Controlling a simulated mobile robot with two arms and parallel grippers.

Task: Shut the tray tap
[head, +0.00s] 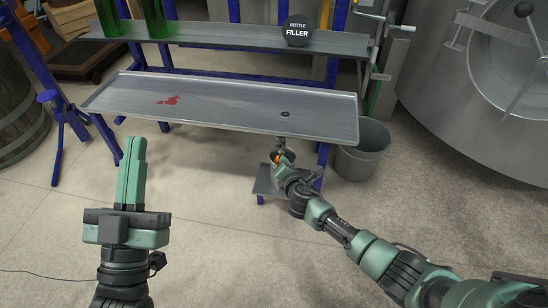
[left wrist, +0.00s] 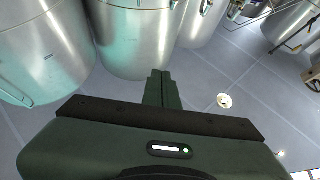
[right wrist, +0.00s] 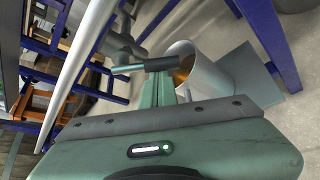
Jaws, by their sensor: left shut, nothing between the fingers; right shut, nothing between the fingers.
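The metal tray (head: 220,107) lies on a blue frame, with a red spill and a dark drain hole near its right end. The tap (head: 281,143) hangs under the tray's front edge near that hole. In the right wrist view, a bar that looks like part of the tap (right wrist: 150,66) crosses just beyond my fingertips. Whether they touch it, and how the tap is turned, I cannot tell. My right gripper (head: 284,164) is shut and empty just below the tap. My left gripper (head: 135,142) is shut and empty, raised in front of the tray's left part.
A metal pot (right wrist: 190,68) with orange contents stands below the tap on a low stand (head: 264,181). A grey bucket (head: 362,150) stands right of it. A shelf (head: 230,39) with green bottles is behind the tray. A large steel tank (head: 450,90) fills the right.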

